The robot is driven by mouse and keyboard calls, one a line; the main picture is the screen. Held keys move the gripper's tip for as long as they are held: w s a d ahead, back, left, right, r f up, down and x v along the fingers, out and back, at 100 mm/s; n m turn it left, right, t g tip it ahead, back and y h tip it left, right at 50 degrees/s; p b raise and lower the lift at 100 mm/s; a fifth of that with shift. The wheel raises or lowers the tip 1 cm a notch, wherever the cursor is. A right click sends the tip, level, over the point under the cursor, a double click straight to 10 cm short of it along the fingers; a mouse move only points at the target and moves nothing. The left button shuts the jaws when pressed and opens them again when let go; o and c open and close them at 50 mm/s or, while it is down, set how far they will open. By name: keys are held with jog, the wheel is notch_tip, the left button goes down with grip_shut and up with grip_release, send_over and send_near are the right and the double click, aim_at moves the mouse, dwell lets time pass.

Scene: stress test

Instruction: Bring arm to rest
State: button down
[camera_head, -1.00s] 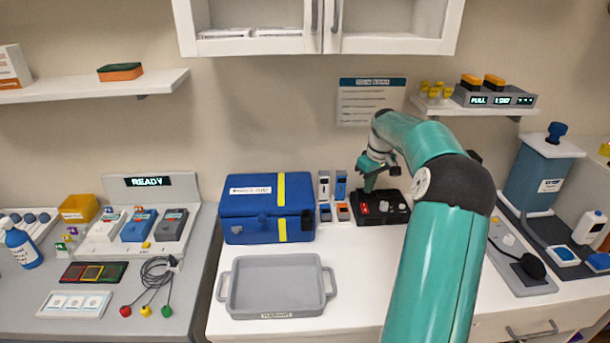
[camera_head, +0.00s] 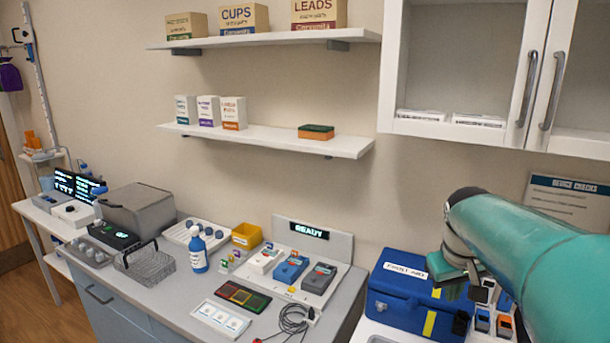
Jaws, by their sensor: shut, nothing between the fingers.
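My teal arm (camera_head: 545,245) reaches in from the right edge, raised over the right-hand counter. My gripper (camera_head: 482,291) is at its end, shut and empty, in front of the right part of the blue first aid case (camera_head: 400,290). The fingers are small and partly hidden by the wrist, and I cannot tell whether they touch the case.
A white wall cabinet (camera_head: 455,60) hangs above the arm. Several small devices stand right of the case (camera_head: 483,320). The left counter holds a READY dock (camera_head: 310,232), a blue bottle (camera_head: 198,250), a wire basket (camera_head: 146,268) and a cable (camera_head: 293,318).

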jog(key=s+a+f+t+y, duration=0.2)
jog(key=s+a+f, duration=0.1)
jog(key=s+a, duration=1.1)
jog(key=s, duration=0.4)
jog(key=shift+a+m+t, duration=0.15)
jog(key=shift+m+t, duration=0.25)
